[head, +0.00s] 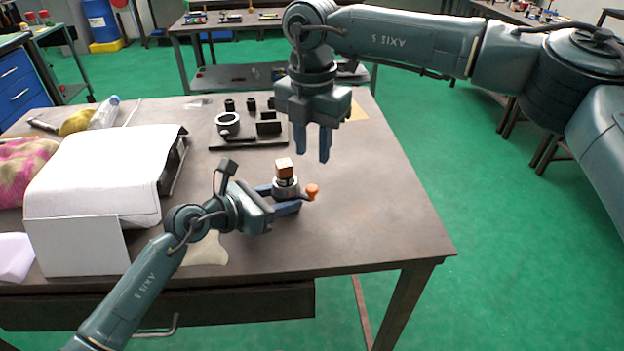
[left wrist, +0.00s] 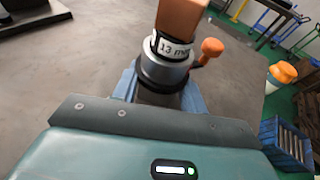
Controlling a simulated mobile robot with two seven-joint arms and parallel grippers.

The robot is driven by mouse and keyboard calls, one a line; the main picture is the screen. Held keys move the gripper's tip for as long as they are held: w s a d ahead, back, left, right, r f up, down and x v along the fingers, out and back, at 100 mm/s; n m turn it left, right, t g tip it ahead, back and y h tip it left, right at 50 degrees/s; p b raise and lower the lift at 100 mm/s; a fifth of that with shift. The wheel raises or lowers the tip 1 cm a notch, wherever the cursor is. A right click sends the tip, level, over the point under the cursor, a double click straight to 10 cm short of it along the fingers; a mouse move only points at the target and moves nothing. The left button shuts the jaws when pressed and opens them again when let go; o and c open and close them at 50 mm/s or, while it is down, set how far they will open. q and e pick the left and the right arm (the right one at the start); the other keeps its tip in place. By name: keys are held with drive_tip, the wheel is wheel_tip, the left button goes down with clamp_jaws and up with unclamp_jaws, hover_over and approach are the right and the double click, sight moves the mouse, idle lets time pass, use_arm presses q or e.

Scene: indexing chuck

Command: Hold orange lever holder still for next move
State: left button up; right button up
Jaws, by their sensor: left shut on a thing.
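The orange lever holder (head: 285,187) is a grey metal cylinder with an orange knob (head: 312,191) on a side lever. A brown-orange block (head: 284,168) sits on its top. In the left wrist view the holder (left wrist: 166,68) carries a white label reading "13 mm", and its orange knob (left wrist: 212,47) points to the right. My left gripper (head: 282,198) is shut on the holder, with one blue finger on each side. My right gripper (head: 312,155) is open and empty, pointing down above and behind the holder, apart from it.
A dark fixture plate (head: 248,143) with a ring and several black blocks lies behind on the table (head: 370,215). A white covered box (head: 95,180) stands at the left. A beige cloth piece (head: 207,250) lies near the front. The table's right side is clear.

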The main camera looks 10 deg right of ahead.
sight(312, 187)
use_arm(q)
drive_tip(key=shift+r, duration=0.1)
use_arm(e)
wheel_tip(312, 187, down, 8)
drive_tip(key=shift+f, duration=0.1)
clamp_jaws()
idle(0.4)
